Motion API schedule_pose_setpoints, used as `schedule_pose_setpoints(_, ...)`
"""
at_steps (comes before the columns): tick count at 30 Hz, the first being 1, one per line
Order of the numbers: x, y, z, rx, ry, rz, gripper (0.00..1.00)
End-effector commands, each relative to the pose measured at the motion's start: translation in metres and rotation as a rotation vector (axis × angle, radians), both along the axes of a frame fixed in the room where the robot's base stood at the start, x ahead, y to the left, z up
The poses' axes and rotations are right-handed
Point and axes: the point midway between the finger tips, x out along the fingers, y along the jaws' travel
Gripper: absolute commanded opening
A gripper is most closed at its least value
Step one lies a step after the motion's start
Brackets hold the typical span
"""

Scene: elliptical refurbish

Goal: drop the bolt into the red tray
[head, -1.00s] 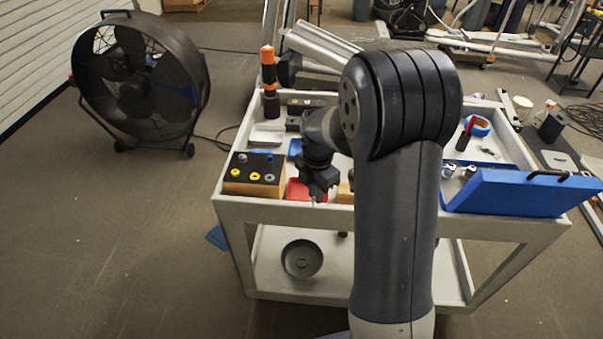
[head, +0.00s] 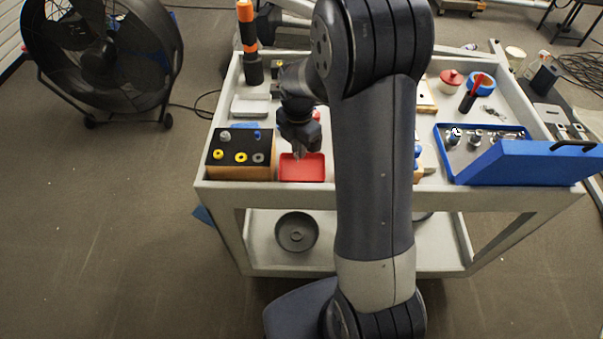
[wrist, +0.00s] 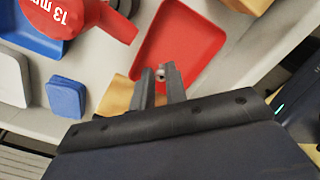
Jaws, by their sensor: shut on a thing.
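The red tray (head: 302,168) lies on the cart top near its front edge, right of the wooden block with the black top. It also shows in the wrist view (wrist: 184,32), with no other thing seen in it. My gripper (head: 299,152) is over the tray's back left part in the head view. In the wrist view, my gripper (wrist: 162,76) is shut on a small grey metal piece, the bolt (wrist: 161,73), held between the fingertips over the tray's near edge. Most of the bolt is hidden by the fingers.
The wooden block (head: 240,172) with yellow and grey rings stands just left of the tray. An open blue case (head: 525,165) is at the right. A blue block (wrist: 66,97) and a red piece marked 13 mm (wrist: 75,14) lie near the tray.

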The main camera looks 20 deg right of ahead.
Motion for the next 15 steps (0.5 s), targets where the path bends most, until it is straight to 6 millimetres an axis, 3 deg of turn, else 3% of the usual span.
schedule_pose_setpoints(1,-0.0002,0.0000,-0.0104,0.000,0.001,0.000,0.00)
schedule_pose_setpoints(4,-0.0002,0.0000,-0.0166,0.000,0.001,0.000,0.00)
schedule_pose_setpoints(13,-0.0001,0.0001,-0.0171,0.000,0.000,0.000,0.00)
schedule_pose_setpoints(14,-0.0001,0.0001,-0.0171,0.000,0.000,0.000,0.15)
schedule_pose_setpoints(15,-0.0001,0.0001,-0.0171,0.000,0.000,0.000,0.19)
